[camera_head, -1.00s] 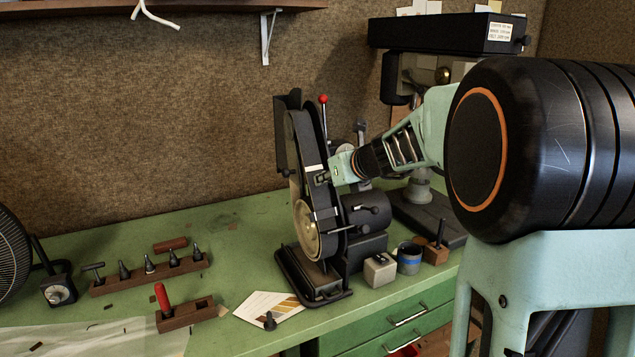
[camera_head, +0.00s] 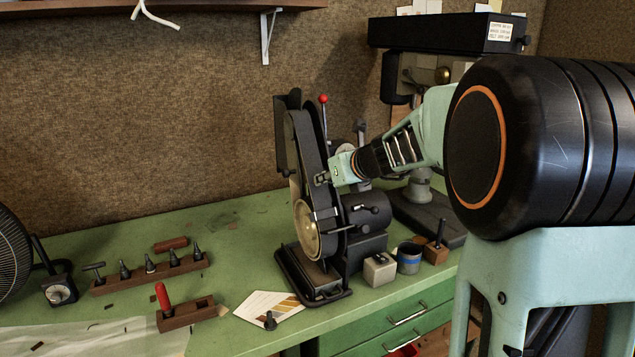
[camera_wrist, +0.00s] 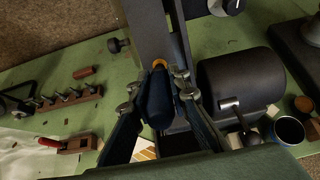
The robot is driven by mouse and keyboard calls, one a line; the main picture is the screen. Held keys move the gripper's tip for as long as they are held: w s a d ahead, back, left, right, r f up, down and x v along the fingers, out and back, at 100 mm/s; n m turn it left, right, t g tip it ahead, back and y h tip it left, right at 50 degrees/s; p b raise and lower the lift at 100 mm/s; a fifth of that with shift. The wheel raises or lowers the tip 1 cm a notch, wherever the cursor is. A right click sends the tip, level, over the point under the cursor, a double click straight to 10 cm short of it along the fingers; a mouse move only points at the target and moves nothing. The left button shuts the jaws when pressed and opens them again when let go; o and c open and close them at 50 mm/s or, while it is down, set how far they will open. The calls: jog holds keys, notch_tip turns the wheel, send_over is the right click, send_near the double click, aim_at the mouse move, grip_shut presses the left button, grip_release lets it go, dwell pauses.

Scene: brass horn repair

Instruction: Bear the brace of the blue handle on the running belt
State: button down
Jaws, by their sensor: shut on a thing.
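The belt grinder's dark upright belt (camera_head: 307,150) stands at the middle of the bench; it also shows in the wrist view (camera_wrist: 147,28). My gripper (camera_head: 322,179) is at the belt's right side. In the wrist view my gripper (camera_wrist: 158,82) is shut on a dark blue handle (camera_wrist: 160,103), one finger on each side. A brass-orange ring, likely the brace (camera_wrist: 160,64), sits at the handle's far end, at or very close to the belt. I cannot tell whether it touches.
The grinder's motor (camera_wrist: 240,82) is close right of my gripper. A grey block (camera_head: 380,270), a blue-banded cup (camera_head: 409,259) and a drill press (camera_head: 447,35) are to the right. A wooden tool rack (camera_head: 150,273) and red-handled tool (camera_head: 162,298) lie left. The green bench (camera_head: 235,240) has free room between.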

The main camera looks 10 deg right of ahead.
jog(key=p+v, duration=0.1)
jog(key=v, duration=0.4)
jog(key=shift+s+d+r+p, duration=0.1)
jog(key=shift+s+r+p, duration=0.05)
jog(key=shift+r+p, duration=0.2)
jog(key=shift+s+d+r, duration=0.2)
jog(key=shift+s, duration=0.4)
jog(key=shift+w+f, duration=0.1)
jog(key=shift+b+x, duration=0.35)
jog(key=shift+x, duration=2)
jog(key=shift+x, duration=1.05)
dwell(0.8)
